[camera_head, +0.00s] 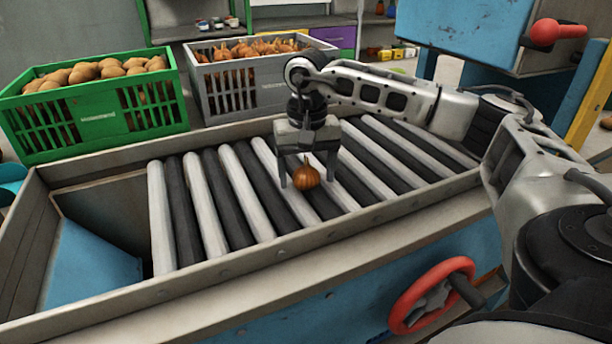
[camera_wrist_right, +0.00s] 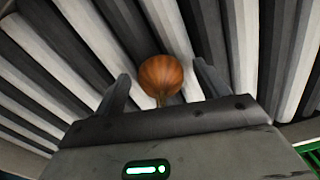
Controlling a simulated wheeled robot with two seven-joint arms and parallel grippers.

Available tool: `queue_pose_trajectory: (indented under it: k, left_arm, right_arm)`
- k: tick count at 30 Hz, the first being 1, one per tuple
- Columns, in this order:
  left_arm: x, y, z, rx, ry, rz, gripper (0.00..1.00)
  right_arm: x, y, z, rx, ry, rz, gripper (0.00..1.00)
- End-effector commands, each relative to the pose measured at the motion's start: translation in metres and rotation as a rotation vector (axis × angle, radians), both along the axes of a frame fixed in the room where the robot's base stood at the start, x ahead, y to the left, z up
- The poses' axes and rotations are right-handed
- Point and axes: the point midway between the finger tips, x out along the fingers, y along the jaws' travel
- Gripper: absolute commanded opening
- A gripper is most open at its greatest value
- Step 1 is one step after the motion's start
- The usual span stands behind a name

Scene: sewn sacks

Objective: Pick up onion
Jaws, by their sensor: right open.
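An orange-brown onion (camera_head: 306,177) lies on the black and white roller conveyor (camera_head: 243,190), near its middle. My right gripper (camera_head: 307,182) points down over the rollers with one finger on each side of the onion. In the right wrist view the onion (camera_wrist_right: 160,75) sits between and slightly beyond the two open fingertips (camera_wrist_right: 162,82). A gap shows between the onion and each finger there. My left gripper is not in the head view.
A green crate (camera_head: 95,122) of potatoes and a grey crate (camera_head: 243,82) of onions stand behind the conveyor. The conveyor's raised metal rim (camera_head: 330,232) runs along the front. A blue chute (camera_head: 90,265) is at left, and a red handwheel (camera_head: 432,296) at front right.

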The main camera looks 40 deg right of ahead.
Motion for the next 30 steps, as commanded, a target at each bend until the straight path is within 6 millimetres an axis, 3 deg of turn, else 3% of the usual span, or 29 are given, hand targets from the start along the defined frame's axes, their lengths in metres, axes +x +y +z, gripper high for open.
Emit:
queue_pose_trajectory:
  k: [7, 12, 23, 30]
  left_arm:
    - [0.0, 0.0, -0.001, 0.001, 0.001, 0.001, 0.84]
    - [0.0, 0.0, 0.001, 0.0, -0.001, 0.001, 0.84]
    - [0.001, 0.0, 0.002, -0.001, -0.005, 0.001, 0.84]
    - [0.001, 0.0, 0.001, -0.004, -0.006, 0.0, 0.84]
  right_arm:
    - [0.0, 0.0, -0.002, 0.0, -0.001, 0.001, 0.71]
    - [0.0, 0.0, -0.001, 0.001, -0.001, 0.001, 0.25]
    - [0.0, 0.0, 0.001, 0.0, -0.001, 0.001, 0.25]
    - [0.001, 0.001, 0.024, 0.003, -0.005, 0.001, 0.25]
